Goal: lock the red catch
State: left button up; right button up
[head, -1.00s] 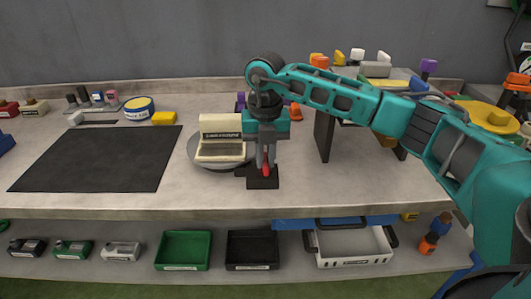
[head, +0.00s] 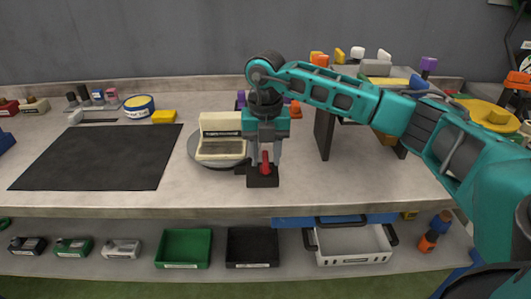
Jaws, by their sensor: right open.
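The red catch (head: 265,164) stands on a small black base (head: 262,181) at the front of the turntable. The grey round turntable (head: 197,152) carries a cream wagon-like block (head: 221,125) and lies just left of the catch. My right gripper (head: 265,160) points down over the catch, with its fingers apart on either side of it. Whether a finger touches the catch cannot be told. My left gripper is out of view.
A black mat (head: 95,158) lies on the left of the bench. A raised stand (head: 324,135) with coloured blocks is at the right. A shelf below holds a green tray (head: 183,249), a black tray (head: 252,248) and a white basket (head: 352,247).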

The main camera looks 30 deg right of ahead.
aim_at(266, 157)
jog(key=shift+r, duration=0.1)
notch_tip(266, 157, up, 13)
dwell(0.4)
dwell(0.3)
